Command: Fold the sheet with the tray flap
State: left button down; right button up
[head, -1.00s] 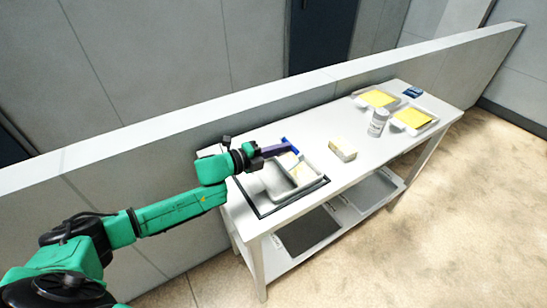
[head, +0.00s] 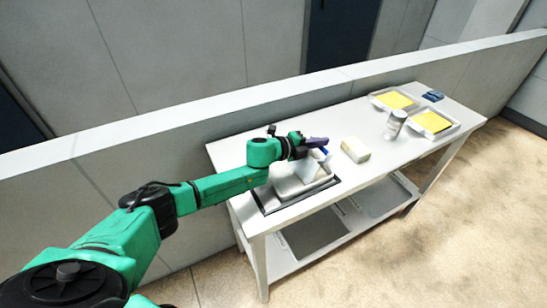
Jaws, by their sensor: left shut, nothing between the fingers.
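The white tray (head: 297,190) sits on a dark-edged mat at the near left end of the table. A pale flap (head: 311,169) stands tilted up over the tray, and a small blue piece (head: 324,151) shows at its upper edge. My left gripper (head: 318,143) is shut and empty, close above the blue piece; I cannot tell whether they touch. The sheet in this tray is hidden by the flap and my arm. My right gripper is not in view.
A cream block (head: 355,150) lies right of the tray, and a pale canister (head: 395,125) stands beyond it. Two trays with yellow sheets (head: 396,99) (head: 432,122) and a blue item (head: 433,96) are at the far end. A low wall (head: 200,112) runs behind the table.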

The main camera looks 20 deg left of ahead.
pick_arm(q)
jog(key=shift+w+d+f+g, duration=0.15)
jog(key=shift+w+d+f, duration=0.05)
jog(key=shift+f, duration=0.15)
jog(key=shift+w+d+f+g, duration=0.15)
jog(key=shift+w+f, duration=0.05)
jog(key=shift+f, duration=0.15)
jog(key=shift+w+d+f, duration=0.25)
jog(key=shift+w+f, duration=0.1)
jog(key=shift+f, duration=0.25)
jog(key=shift+f+b, duration=0.2)
jog(key=shift+b, duration=0.15)
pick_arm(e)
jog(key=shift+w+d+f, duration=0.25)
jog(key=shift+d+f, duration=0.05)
pick_arm(q)
jog(key=shift+d, duration=0.1)
jog(key=shift+w+d+f, duration=0.1)
jog(key=shift+f, duration=0.25)
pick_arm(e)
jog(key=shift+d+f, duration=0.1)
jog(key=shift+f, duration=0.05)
pick_arm(q)
jog(key=shift+f, duration=0.15)
